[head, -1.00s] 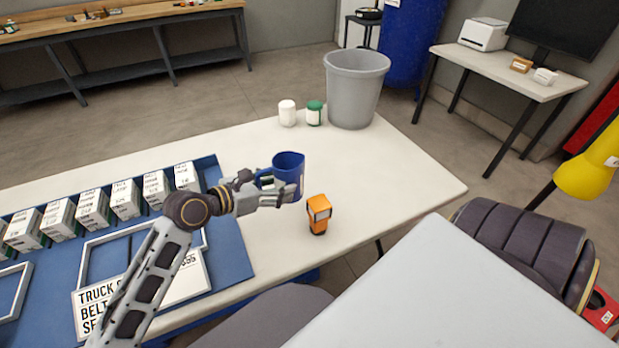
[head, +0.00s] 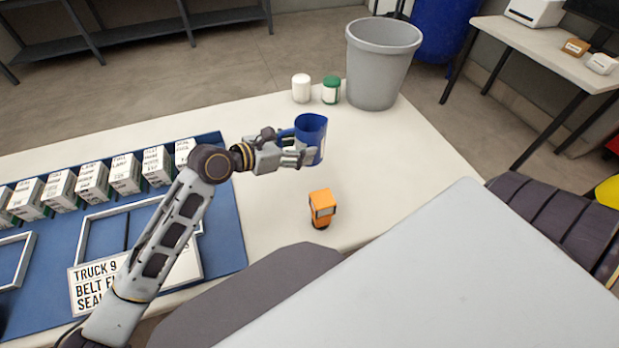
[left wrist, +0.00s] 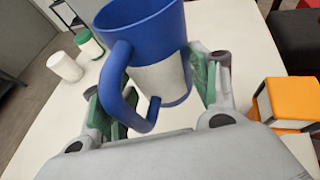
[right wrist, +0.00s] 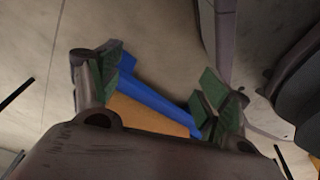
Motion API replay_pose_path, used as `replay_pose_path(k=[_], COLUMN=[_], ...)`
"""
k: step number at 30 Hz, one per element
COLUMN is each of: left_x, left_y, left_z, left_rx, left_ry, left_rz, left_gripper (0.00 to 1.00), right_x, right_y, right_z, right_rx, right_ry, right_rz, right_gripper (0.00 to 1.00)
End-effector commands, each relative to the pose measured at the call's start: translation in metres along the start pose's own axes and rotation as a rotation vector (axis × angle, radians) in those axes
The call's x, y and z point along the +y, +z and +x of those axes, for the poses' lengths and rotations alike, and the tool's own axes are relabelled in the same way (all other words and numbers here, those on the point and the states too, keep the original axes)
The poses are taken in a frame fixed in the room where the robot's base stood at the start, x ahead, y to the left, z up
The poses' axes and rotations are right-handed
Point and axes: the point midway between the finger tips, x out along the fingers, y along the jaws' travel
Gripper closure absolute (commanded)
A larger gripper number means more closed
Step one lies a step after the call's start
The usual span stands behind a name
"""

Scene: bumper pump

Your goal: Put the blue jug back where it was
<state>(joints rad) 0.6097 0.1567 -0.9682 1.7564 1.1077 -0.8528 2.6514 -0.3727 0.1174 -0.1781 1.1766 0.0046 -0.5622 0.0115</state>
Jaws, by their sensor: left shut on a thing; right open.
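The blue jug (head: 311,136) with a pale label is in my left gripper (head: 300,152), over the white table. In the left wrist view the jug (left wrist: 150,40) stands between the two green-padded fingers (left wrist: 157,88), its handle toward the camera and its body slightly tilted in the picture. Whether its base touches the table is hard to tell. My right gripper (right wrist: 155,85) is open, with nothing between its fingertips but floor and a blue and tan shape behind. The right gripper does not show in the head view.
A white jar (head: 301,88), a green jar (head: 331,90) and a grey bin (head: 381,65) stand at the table's back. An orange device (head: 321,207) stands nearer. A blue tray (head: 232,217) with several boxes lies left. The table's right part (head: 420,165) is bare.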

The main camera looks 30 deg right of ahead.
Motion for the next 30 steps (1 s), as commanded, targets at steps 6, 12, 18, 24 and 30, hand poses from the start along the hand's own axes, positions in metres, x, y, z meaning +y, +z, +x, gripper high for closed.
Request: replay_pose_path(k=[6, 12, 18, 24, 30], left_x=[0.0, 0.0, 0.0, 0.0, 0.0], left_y=[-0.007, -0.026, -0.044, -0.053, -0.053], left_z=[0.003, 0.011, 0.018, 0.022, 0.022], left_rx=[-0.001, 0.001, 0.0, -0.001, -0.001], left_ry=[0.0, 0.0, 0.0, 0.0, 0.0], left_rz=[0.0, -0.001, 0.0, 0.0, 0.0], left_gripper=[0.71, 0.71, 0.71, 0.71, 0.71], right_x=[-0.001, -0.007, -0.011, -0.014, -0.014], right_y=[-0.004, -0.015, -0.027, -0.033, -0.034], right_z=[-0.002, -0.009, -0.018, -0.025, -0.026], right_rx=[-0.001, -0.007, -0.014, -0.019, -0.019], right_ry=[-0.002, -0.009, -0.015, -0.019, -0.019], right_rz=[0.0, 0.001, 0.0, 0.0, 0.0], right_gripper=[0.23, 0.23, 0.23, 0.23, 0.23])
